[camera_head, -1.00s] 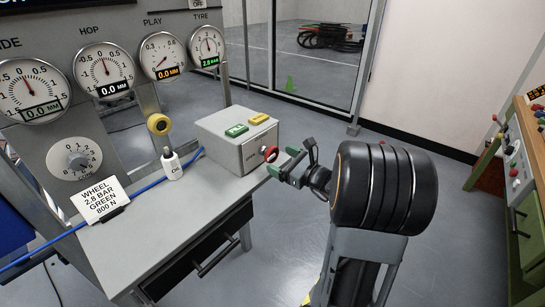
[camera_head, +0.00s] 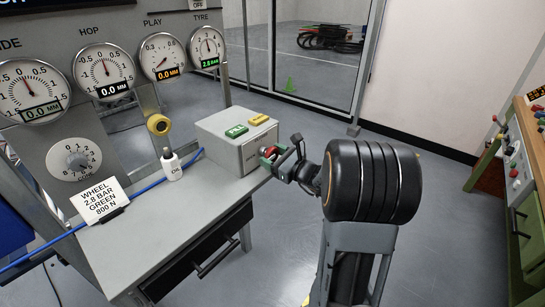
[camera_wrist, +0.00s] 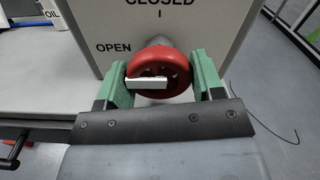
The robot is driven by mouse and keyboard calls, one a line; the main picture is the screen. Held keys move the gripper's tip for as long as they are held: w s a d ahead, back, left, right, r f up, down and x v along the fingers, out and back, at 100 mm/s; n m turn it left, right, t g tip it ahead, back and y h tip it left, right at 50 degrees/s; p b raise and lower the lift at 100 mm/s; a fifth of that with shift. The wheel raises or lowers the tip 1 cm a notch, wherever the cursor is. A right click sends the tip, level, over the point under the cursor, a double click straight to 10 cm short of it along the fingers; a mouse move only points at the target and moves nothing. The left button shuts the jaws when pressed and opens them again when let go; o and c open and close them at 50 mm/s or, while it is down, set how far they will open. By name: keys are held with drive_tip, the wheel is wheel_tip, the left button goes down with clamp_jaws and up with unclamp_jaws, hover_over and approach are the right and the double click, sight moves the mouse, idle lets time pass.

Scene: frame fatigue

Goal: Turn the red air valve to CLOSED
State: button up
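The red air valve (camera_wrist: 158,66) is a round wheel on the front of a grey box (camera_head: 232,150). In the wrist view its white pointer bar (camera_wrist: 146,83) points left, on the side of the OPEN label (camera_wrist: 113,48). The CLOSED label (camera_wrist: 160,2) is above the wheel, by a small tick. My gripper (camera_head: 276,157) has its green fingers spread around the wheel, one on each side. The fingers are at or very near the rim; I cannot tell whether they press on it. In the head view the fingers partly hide the valve (camera_head: 268,151).
The box stands at the right end of a grey bench (camera_head: 170,225), with green (camera_head: 236,131) and yellow (camera_head: 259,119) buttons on top. A white oil bottle (camera_head: 171,166) and a WHEEL sign (camera_head: 100,200) stand to the left. Floor right of the bench is open.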

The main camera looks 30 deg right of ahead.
drive_tip(key=c, duration=0.4)
drive_tip(key=m+p, duration=0.3)
drive_tip(key=shift+r, duration=0.2)
drive_tip(key=m+p, duration=0.5)
drive_tip(key=shift+a+m, duration=0.1)
drive_tip(key=shift+m, duration=0.2)
drive_tip(key=m+p, duration=0.5)
drive_tip(key=shift+r, duration=0.1)
drive_tip(key=shift+m+p, duration=1.8)
drive_tip(key=shift+m, duration=0.3)
drive_tip(key=shift+f, duration=0.2)
